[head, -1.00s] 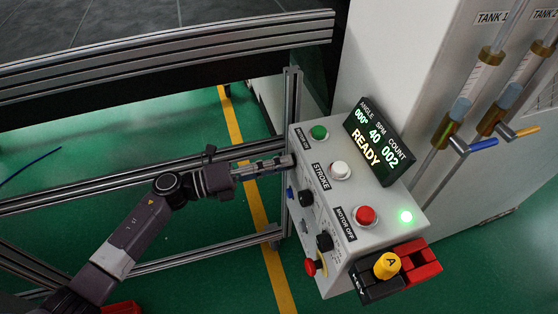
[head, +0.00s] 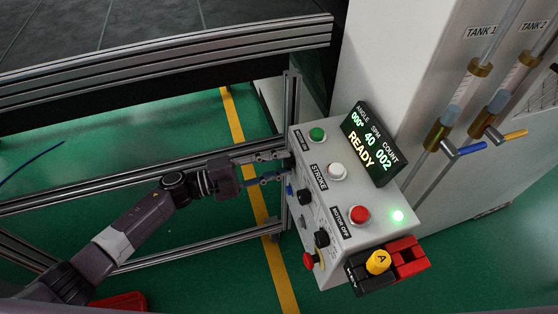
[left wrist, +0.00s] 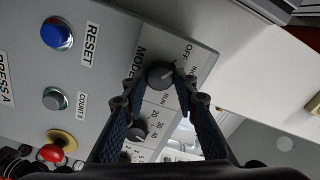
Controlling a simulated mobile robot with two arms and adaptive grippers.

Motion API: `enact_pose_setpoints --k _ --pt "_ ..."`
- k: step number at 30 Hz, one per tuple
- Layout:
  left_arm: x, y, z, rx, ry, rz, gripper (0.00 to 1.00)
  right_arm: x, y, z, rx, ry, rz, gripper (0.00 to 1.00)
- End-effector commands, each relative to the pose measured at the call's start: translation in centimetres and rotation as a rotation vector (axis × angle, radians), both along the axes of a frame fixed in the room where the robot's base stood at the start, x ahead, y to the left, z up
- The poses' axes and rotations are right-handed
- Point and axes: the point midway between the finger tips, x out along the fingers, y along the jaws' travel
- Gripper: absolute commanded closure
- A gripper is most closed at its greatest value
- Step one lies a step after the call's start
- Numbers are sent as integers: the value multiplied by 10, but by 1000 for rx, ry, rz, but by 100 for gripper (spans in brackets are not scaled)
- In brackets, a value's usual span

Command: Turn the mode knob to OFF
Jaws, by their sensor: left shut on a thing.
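The mode knob (left wrist: 160,75) is a dark round knob on the grey front of the control box (left wrist: 102,40), with a pale pointer line aimed to the upper right, between the OFF and INCH marks as far as I can tell. The labels MODE, OFF, INCH and RUN stand around it. My left gripper (left wrist: 158,84) has one finger on each side of the knob and is shut on it. In the head view the left gripper (head: 285,167) reaches the far left end of the box (head: 330,213); the knob is hidden there. My right gripper is not in view.
A dial (left wrist: 136,132) sits close beside the left finger. A blue RESET button (left wrist: 56,33), a grey COUNT button (left wrist: 55,98) and a red button (left wrist: 52,152) share the panel. The display (head: 371,143) reads READY. Metal rails (head: 150,185) run beside my arm.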

Motion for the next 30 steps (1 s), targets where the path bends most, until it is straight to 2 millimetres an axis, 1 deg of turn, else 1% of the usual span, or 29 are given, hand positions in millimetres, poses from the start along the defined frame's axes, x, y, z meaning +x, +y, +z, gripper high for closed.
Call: enact_pose_setpoints --k 3,9,23,24,28,30 --pt "1 1 0 -12 48 2 98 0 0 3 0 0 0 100" --pt "1 1 0 -27 90 2 98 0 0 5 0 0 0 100" --pt "1 1 -1 -31 100 1 98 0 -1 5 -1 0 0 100" --pt "1 1 -1 -31 100 1 71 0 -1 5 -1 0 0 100" --pt "0 1 -1 -31 100 1 57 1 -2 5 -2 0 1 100" --pt "0 1 0 -30 99 1 56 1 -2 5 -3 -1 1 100"
